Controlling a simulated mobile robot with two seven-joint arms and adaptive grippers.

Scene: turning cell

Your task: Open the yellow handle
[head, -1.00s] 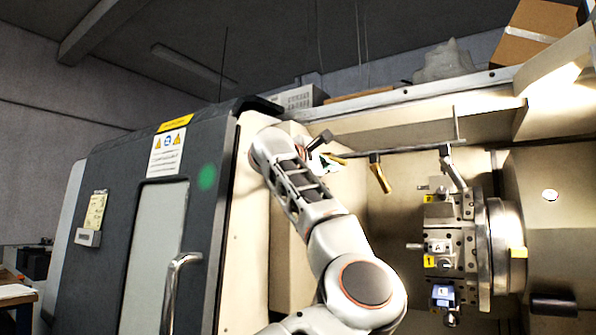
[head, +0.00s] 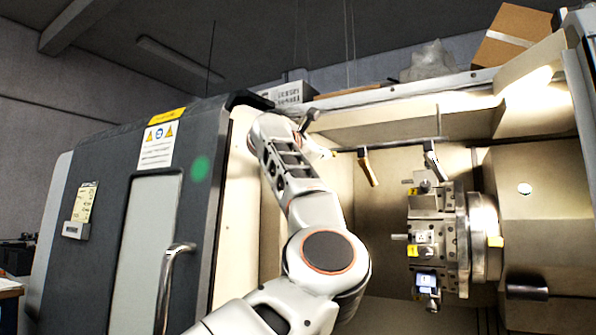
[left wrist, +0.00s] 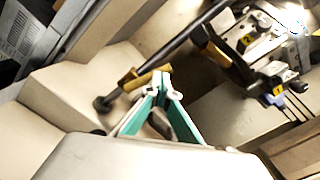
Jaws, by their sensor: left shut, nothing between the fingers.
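In the left wrist view, a yellow handle (left wrist: 143,78) sits near the lower left end of a dark rod inside the lathe. My left gripper (left wrist: 164,90), with green-edged fingers, is shut and empty; its tips appear close beside this handle, and I cannot tell whether they touch. In the head view, a yellow-brown handle (head: 367,168) hangs from the horizontal rod, right of my left wrist. My left gripper is mostly hidden there behind the wrist. My right gripper is in neither view.
The turret (head: 436,235) with several tool holders stands right of my arm, beside the round chuck. The grey sliding door (head: 100,225), with its metal grip (head: 168,285), is at the left. A cardboard box (head: 515,35) lies on top of the machine.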

